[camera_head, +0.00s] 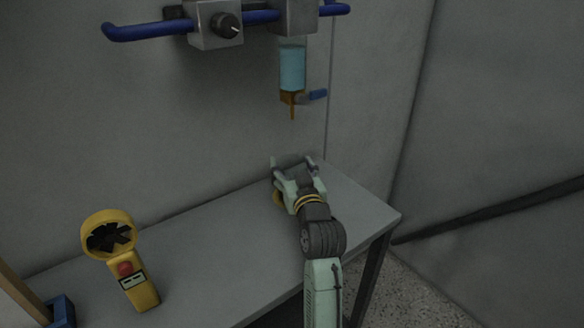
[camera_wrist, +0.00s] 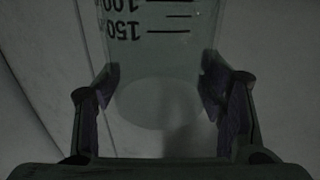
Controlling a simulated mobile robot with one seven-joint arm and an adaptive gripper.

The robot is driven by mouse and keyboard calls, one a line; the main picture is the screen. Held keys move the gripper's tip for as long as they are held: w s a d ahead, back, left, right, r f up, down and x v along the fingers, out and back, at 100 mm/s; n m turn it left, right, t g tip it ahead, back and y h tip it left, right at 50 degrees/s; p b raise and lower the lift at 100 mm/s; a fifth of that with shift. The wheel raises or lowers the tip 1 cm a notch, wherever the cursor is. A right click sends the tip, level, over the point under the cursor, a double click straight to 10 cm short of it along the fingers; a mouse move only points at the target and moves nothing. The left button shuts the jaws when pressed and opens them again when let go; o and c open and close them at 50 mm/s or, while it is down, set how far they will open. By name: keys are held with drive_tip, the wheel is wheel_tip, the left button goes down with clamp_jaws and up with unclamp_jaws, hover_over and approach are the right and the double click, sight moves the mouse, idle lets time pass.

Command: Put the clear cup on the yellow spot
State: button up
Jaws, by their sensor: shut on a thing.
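The clear cup (camera_wrist: 160,60) fills the middle of the wrist view, with black measuring marks that appear upside down. My gripper (camera_wrist: 160,88) is shut on it, one finger on each side. In the head view my gripper (camera_head: 294,166) is at the far right part of the grey bench, by the back wall. The cup is hard to make out there between the fingers. I cannot tell whether the cup touches the bench.
A dispenser with blue liquid (camera_head: 292,68) hangs on the wall above my gripper, its nozzle pointing down. A blue rail (camera_head: 150,30) runs along the wall. The bench middle is clear.

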drive_tip(key=shift+f, duration=0.3)
drive_tip(key=o, duration=1.2)
drive_tip(key=shift+r, duration=0.1)
drive_tip(key=shift+c, duration=0.2)
drive_tip(key=shift+r, duration=0.15)
drive_tip(key=b+v, duration=0.1)
drive_tip(key=v, duration=0.9)
drive_tip(key=shift+r, duration=0.15)
drive_tip(key=shift+p+v, duration=0.45)
drive_tip(key=shift+v, duration=0.5)
